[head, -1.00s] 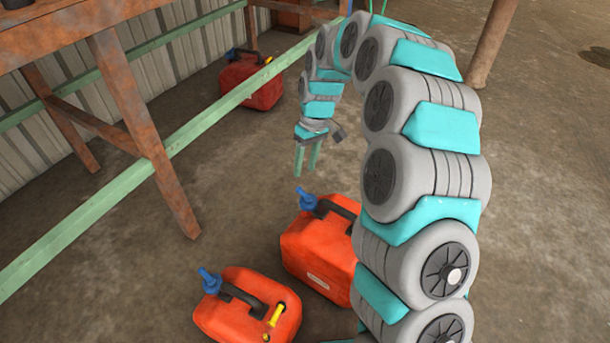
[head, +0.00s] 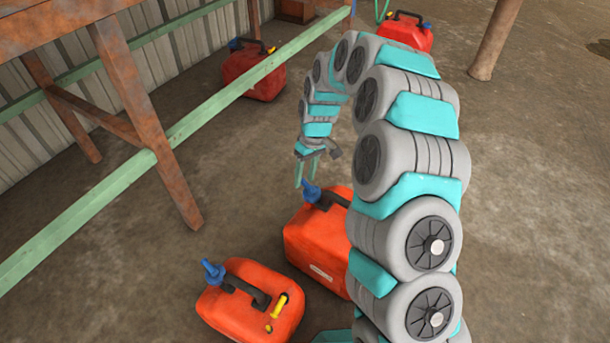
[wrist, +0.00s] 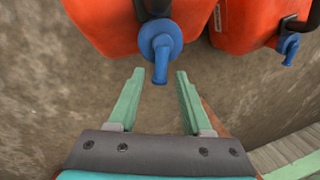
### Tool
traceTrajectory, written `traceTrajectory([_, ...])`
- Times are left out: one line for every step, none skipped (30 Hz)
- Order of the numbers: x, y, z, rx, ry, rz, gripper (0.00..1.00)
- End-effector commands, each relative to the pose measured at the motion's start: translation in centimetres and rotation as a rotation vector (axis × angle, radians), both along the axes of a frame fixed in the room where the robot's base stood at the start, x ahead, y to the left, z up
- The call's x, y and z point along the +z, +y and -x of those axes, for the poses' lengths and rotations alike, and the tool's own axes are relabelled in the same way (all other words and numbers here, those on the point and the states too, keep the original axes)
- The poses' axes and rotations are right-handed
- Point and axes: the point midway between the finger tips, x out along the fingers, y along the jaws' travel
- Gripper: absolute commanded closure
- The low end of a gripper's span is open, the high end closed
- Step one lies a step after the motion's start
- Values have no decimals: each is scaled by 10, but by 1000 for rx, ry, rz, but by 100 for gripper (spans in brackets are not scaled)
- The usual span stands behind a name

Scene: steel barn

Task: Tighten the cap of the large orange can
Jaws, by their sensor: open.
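The large orange can (head: 310,246) stands upright on the floor, partly hidden behind my arm in the head view. Its blue cap (head: 311,191) sits at the top left, beside a black handle. In the wrist view the large can (wrist: 110,22) is at the top, with its blue cap (wrist: 160,42) and a narrow blue lever or spout pointing down the picture. My gripper (wrist: 160,72) is open and empty. Its two green fingertips are just short of the cap, one to each side of the lever's line. In the head view my gripper (head: 305,176) is beside the cap.
A smaller orange can (head: 235,312) with blue and yellow fittings stands front left; it also shows in the wrist view (wrist: 247,22). Red cans stand behind the green rail (head: 170,140) and at the back (head: 405,32). A rusty table (head: 140,100) is left. Floor right is clear.

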Motion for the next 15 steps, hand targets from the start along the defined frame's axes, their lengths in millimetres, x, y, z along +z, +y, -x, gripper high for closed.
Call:
traceTrajectory([0,0,0,0,0,0,51])
traceTrajectory([0,0,0,0,0,0,51])
traceTrajectory([1,0,0,0,0,0,51])
traceTrajectory([1,0,0,0,0,0,53])
traceTrajectory([1,0,0,0,-1,-1,56])
traceTrajectory([1,0,0,0,0,0,61])
traceTrajectory([1,0,0,0,0,0,64])
traceTrajectory([1,0,0,0,0,0,67])
traceTrajectory([1,0,0,0,-1,-1,72])
traceTrajectory([1,0,0,0,0,0,75])
traceTrajectory([1,0,0,0,0,0,79])
traceTrajectory([1,0,0,0,0,0,83])
traceTrajectory([1,0,0,0,0,0,87])
traceTrajectory([1,0,0,0,0,0,90])
traceTrajectory([1,0,0,0,0,0,94])
